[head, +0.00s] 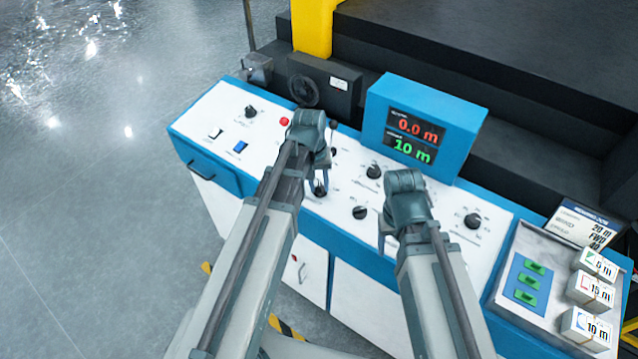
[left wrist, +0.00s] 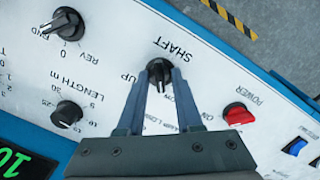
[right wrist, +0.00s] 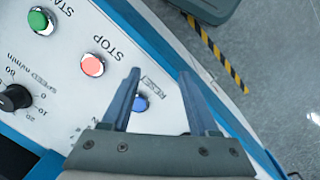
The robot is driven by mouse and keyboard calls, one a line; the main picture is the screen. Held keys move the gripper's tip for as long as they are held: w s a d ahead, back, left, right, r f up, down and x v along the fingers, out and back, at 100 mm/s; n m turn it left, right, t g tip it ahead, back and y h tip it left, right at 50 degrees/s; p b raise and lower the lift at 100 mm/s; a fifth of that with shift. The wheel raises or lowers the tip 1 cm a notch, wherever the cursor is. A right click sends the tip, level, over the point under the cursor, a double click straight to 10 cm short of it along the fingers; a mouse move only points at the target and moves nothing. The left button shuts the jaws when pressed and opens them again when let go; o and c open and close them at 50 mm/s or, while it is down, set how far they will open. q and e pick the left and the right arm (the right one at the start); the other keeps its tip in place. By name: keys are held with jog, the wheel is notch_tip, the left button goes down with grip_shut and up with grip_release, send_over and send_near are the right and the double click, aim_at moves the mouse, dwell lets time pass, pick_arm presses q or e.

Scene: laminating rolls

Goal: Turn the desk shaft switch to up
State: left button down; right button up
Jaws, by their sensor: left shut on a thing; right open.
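The desk shaft switch is a black rotary knob (left wrist: 159,70) on the white panel, labelled SHAFT, with UP on one side in the left wrist view. The opposite label is partly covered by a finger. A pale mark on the knob faces between my fingers; its exact setting is hard to tell. My left gripper (left wrist: 160,80) is shut on the knob, one finger on each side. In the head view my left gripper (head: 321,186) is at the knob, mostly hiding it. My right gripper (right wrist: 163,78) is open and empty above the panel, near a blue button (right wrist: 140,103).
A red POWER switch (left wrist: 237,113) and a LENGTH knob (left wrist: 67,114) flank the shaft switch. A blue display box (head: 420,125) stands behind the panel. Red (right wrist: 92,65) and green (right wrist: 40,21) buttons are near my right gripper. A tray with small boxes (head: 590,290) is at right.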

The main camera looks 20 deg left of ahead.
pick_arm(q)
jog(key=m, duration=0.4)
jog(key=shift+m+y, duration=0.3)
jog(key=m, duration=0.3)
jog(key=shift+s+d+m, duration=0.1)
jog(key=shift+m, duration=0.2)
jog(key=m, duration=0.4)
jog(key=shift+y, duration=0.4)
jog(key=shift+m+t, duration=0.3)
jog(key=shift+m, duration=1.6)
jog(key=c, duration=0.9)
grip_release()
